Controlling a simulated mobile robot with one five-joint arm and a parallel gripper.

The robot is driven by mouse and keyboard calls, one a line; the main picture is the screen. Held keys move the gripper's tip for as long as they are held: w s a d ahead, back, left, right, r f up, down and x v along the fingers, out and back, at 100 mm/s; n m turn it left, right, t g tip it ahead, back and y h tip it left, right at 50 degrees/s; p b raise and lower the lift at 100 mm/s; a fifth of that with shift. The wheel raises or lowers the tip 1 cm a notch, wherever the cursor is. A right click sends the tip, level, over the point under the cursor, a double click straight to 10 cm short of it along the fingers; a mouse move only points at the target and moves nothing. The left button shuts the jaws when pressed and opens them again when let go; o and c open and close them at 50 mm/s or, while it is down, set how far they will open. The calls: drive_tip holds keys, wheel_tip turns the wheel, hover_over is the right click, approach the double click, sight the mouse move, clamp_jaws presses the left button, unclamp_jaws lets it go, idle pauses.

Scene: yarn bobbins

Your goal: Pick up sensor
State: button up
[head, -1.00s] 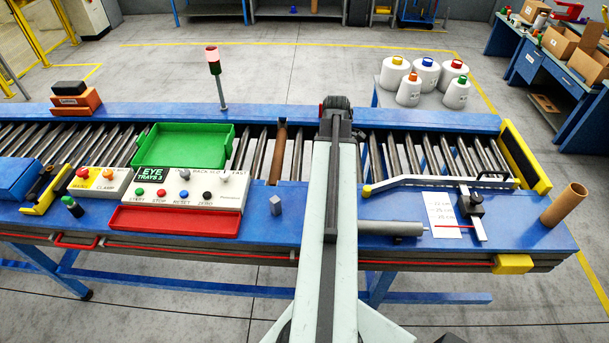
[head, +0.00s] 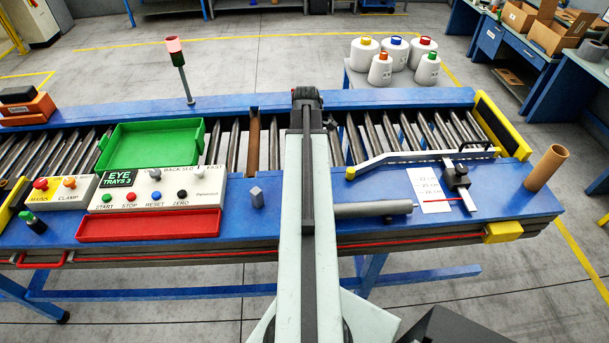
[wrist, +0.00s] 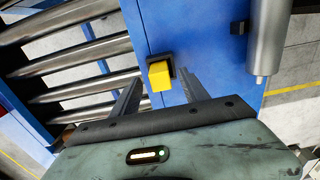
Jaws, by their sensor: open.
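A small yellow block on a black mount (wrist: 160,76), which looks like the sensor, is fixed to the blue conveyor frame in the wrist view. My gripper (wrist: 158,80) is open, with one dark finger to the left of the block and one to the right. The block appears between the fingers in the picture, but I cannot tell how far beyond the tips it is. No finger visibly touches it. In the head view my arm covers that spot, and the fingers cannot be made out.
Conveyor rollers (wrist: 75,55) lie left of the block in the wrist view, and a grey cylinder (wrist: 270,40) is to the right. In the head view a green tray (head: 150,146), a control panel (head: 150,192) and a small grey block (head: 257,197) stand left of my arm.

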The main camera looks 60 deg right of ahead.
wheel_tip(320, 180, down, 2)
drive_tip(key=shift+f+b, duration=0.25)
drive_tip(key=shift+b, duration=0.25)
drive_tip(key=shift+r, duration=0.2)
clamp_jaws()
drive_tip(key=shift+r, duration=0.1)
wheel_tip(320, 180, up, 10)
drive_tip(key=p, duration=1)
wheel_tip(320, 180, up, 4)
drive_tip(key=p, duration=0.4)
